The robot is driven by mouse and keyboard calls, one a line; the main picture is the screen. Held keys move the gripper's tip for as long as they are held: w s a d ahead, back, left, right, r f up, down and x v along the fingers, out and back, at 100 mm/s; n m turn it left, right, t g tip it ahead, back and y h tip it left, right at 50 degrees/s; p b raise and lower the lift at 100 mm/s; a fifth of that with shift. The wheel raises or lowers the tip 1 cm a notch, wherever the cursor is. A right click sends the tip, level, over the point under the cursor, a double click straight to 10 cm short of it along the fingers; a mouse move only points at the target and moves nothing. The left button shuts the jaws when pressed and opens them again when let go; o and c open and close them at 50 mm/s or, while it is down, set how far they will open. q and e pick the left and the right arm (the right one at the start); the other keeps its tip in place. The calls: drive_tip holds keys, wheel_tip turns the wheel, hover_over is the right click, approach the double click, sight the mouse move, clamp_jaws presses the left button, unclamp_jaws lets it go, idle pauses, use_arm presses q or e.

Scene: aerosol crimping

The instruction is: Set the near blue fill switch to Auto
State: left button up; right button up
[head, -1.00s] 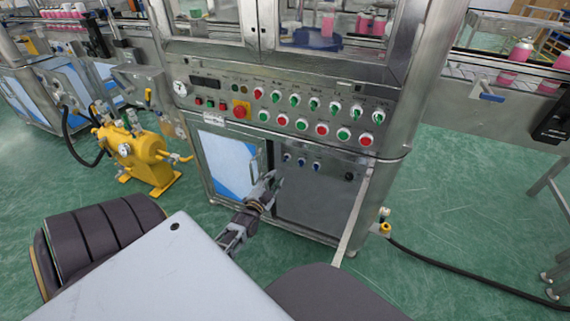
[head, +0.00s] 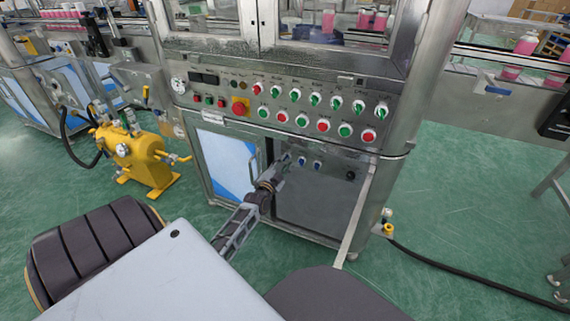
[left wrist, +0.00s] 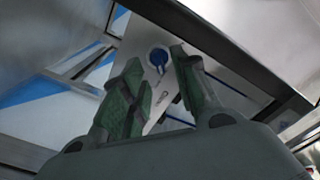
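A row of small blue switches sits on the lower grey panel of the machine. Two show clearly in the head view, the middle switch (head: 302,162) and the right switch (head: 317,165). The leftmost one is mostly hidden by my left gripper (head: 284,163), which is at the panel's upper left. In the left wrist view, one blue round switch (left wrist: 158,57) shows beyond the gap between the green-padded fingers of the left gripper (left wrist: 155,75). The fingers are apart with nothing between them. The switch's label is too blurred to read. My right gripper is out of view.
Above is a sloped control panel (head: 275,84) with red and green buttons, green switches and a red emergency stop (head: 239,106). A dark knob (head: 350,175) is on the lower panel's right. A blue-and-white door (head: 226,163) is on the left. A yellow tank (head: 140,158) stands further left.

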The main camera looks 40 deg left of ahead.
sight(286, 158)
use_arm(q)
drive_tip(key=shift+b+x, duration=0.45)
drive_tip(key=shift+x, duration=0.8)
clamp_jaws()
